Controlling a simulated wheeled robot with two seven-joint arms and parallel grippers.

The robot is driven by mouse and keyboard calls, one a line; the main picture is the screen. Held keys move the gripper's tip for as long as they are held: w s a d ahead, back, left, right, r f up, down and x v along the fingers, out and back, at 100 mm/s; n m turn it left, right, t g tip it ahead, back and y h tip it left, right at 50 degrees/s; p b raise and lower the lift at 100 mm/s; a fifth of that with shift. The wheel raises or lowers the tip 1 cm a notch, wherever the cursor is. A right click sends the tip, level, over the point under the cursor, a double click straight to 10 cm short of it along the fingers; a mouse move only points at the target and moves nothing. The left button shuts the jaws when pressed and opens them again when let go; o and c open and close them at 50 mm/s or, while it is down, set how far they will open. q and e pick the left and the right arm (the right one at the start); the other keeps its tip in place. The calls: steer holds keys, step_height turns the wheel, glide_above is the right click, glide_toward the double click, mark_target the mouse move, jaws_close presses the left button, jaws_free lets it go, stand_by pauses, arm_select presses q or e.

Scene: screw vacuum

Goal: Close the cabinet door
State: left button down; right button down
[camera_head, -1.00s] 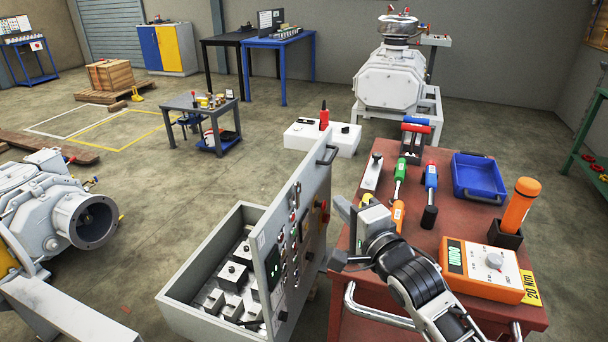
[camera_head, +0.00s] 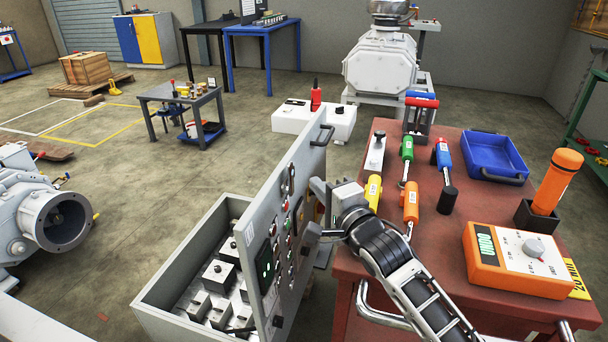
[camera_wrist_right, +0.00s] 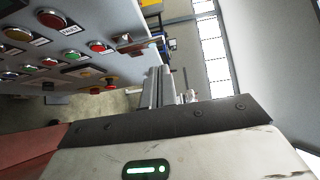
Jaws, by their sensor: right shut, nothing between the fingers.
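The grey cabinet (camera_head: 160,292) stands open at the lower middle, with several blocks inside. Its door (camera_head: 262,235) stands swung out on the right side, its panel of buttons and a dark screen facing right. A dark handle (camera_head: 322,135) is at the door's top far corner. My right gripper (camera_head: 318,204) is shut and empty beside the button side of the door, near the far edge; I cannot tell whether it touches. In the right wrist view the door's button panel (camera_wrist_right: 60,75) fills the upper left, close to the gripper (camera_wrist_right: 160,88). My left gripper is not in view.
A red-brown table (camera_head: 440,235) stands right of the door, under my right arm. A grey pump (camera_head: 45,215) stands at the left.

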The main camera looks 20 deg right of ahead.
steer(key=w+a, duration=0.1)
steer(key=w, duration=0.5)
steer(key=shift+w, duration=0.25)
steer(key=shift+a, duration=0.2)
